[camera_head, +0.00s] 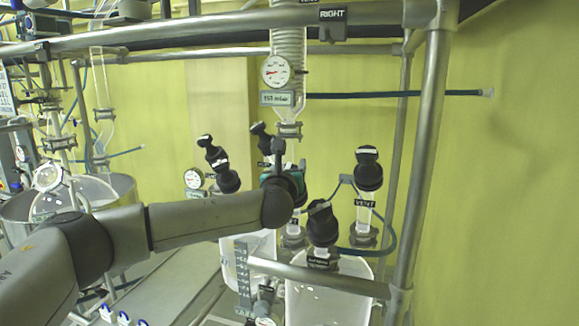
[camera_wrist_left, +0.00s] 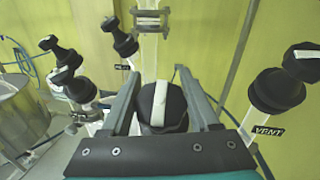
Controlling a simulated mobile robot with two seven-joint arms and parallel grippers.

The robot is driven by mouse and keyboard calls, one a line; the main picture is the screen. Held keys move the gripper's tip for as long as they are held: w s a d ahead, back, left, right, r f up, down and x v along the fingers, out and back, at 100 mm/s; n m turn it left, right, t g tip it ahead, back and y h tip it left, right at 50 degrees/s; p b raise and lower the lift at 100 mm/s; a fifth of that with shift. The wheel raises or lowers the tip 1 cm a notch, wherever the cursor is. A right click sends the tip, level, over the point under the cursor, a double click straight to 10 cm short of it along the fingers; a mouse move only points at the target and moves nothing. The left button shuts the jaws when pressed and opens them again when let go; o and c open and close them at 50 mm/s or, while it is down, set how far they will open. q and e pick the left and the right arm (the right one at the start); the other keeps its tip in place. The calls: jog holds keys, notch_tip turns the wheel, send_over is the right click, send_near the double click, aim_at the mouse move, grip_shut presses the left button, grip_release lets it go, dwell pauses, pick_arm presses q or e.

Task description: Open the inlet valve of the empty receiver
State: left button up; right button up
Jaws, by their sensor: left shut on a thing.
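My left gripper (camera_head: 278,152) is among the black valve knobs above two receivers. In the left wrist view its two fingers (camera_wrist_left: 158,82) stand on either side of a round black valve knob (camera_wrist_left: 173,112) with a white stripe, shut on it. The stripe runs roughly up and down in that picture. In the head view my gripper mostly hides this knob. The left receiver (camera_head: 233,262) and the right receiver (camera_head: 330,300) are below; their contents are hard to tell. My right gripper is not in view.
A vent valve knob (camera_head: 368,172) stands to the right and another black knob (camera_head: 322,225) in front. More knobs (camera_head: 228,180) stand left. A gauge (camera_head: 276,71) hangs above. A metal post (camera_head: 425,150) and a rail (camera_head: 318,279) bound the right and front.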

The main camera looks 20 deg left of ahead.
pick_arm(q)
jog(key=shift+y, duration=0.3)
jog(key=n+g+y+p, duration=0.1)
jog(key=n+y, duration=0.1)
jog(key=shift+a+n, duration=0.15)
jog(key=shift+n, duration=0.15)
jog(key=n+y, duration=0.1)
jog(key=n+g+y, duration=0.1)
jog(key=n+g+p, duration=0.1)
jog(key=shift+s+a+f+n+y, duration=0.15)
jog(key=shift+a+n+y, duration=0.15)
jog(key=shift+y, duration=0.1)
jog(key=n+g+y, duration=0.2)
jog(key=n, duration=0.1)
jog(key=n+g+y, duration=0.1)
jog(key=shift+s+a+f+n+g, duration=0.2)
jog(key=shift+s+a+n+g, duration=0.1)
jog(key=shift+s+n+g, duration=0.1)
jog(key=shift+s+a+n+g+y, duration=0.15)
jog(key=shift+n+g+y, duration=0.35)
jog(key=shift+n+g, duration=0.6)
jog(key=shift+s+a+f+n+g, duration=0.1)
jog(key=shift+f+n+g, duration=0.05)
jog(key=shift+n+g, duration=0.65)
jog(key=o, duration=1.4)
